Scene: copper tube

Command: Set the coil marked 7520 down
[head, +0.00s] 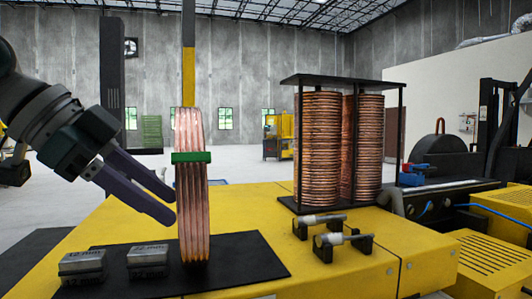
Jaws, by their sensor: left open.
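A copper coil (192,215) with a green band (191,157) stands upright on the black mat (250,262) on the yellow table. No marking 7520 can be read on it in this view. My left gripper (172,203) is open, just to the left of the coil. Its two dark fingers point at the coil's left edge; whether they touch it I cannot tell. My right gripper is not in view.
Two metal blocks (82,266) (148,260) marked with sizes in mm sit on the mat's left part. A black rack (346,82) of stacked copper coils stands behind right. Two small metal fixtures (343,239) sit before it. Yellow table top (245,212) is clear between.

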